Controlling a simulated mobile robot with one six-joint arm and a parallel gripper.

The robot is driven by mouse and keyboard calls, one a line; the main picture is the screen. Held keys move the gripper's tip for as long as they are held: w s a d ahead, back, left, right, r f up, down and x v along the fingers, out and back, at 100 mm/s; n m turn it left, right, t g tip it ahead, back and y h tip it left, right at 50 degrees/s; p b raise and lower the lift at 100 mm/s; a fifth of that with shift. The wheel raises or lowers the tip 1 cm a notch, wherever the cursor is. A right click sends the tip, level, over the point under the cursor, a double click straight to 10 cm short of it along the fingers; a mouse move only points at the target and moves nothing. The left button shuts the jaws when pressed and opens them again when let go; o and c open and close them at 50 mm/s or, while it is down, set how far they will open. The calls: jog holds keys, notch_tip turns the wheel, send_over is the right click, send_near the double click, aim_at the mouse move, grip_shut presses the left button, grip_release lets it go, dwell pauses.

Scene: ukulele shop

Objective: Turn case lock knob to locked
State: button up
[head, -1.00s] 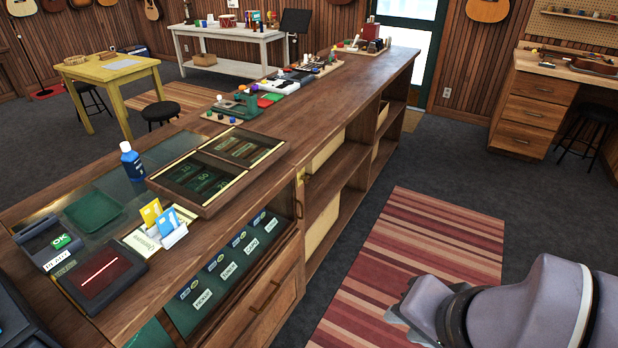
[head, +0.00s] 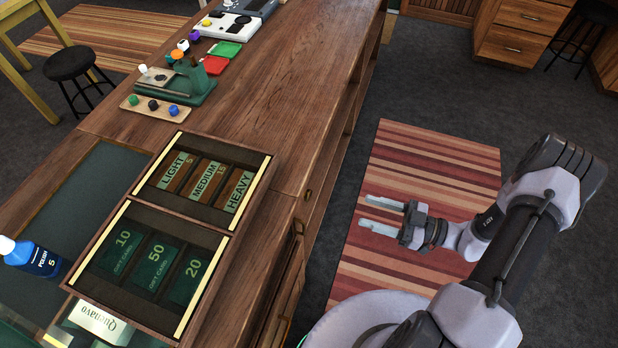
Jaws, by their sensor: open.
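The front of the case below is seen steeply from above and is mostly hidden.
On the counter lie a divided tray (head: 232,228) of cards and string packs, a blue bottle (head: 34,257) and a green press-like tool (head: 188,84). The striped rug (head: 430,160) beside the counter is clear. A drawer bench (head: 515,42) stands at the back right.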

aim_at(310, 195)
jog(key=b+x, duration=0.3)
jog(key=x, duration=1.2)
jog(key=shift+s+a, duration=0.1)
jog(key=shift+a, duration=0.2)
grip_shut()
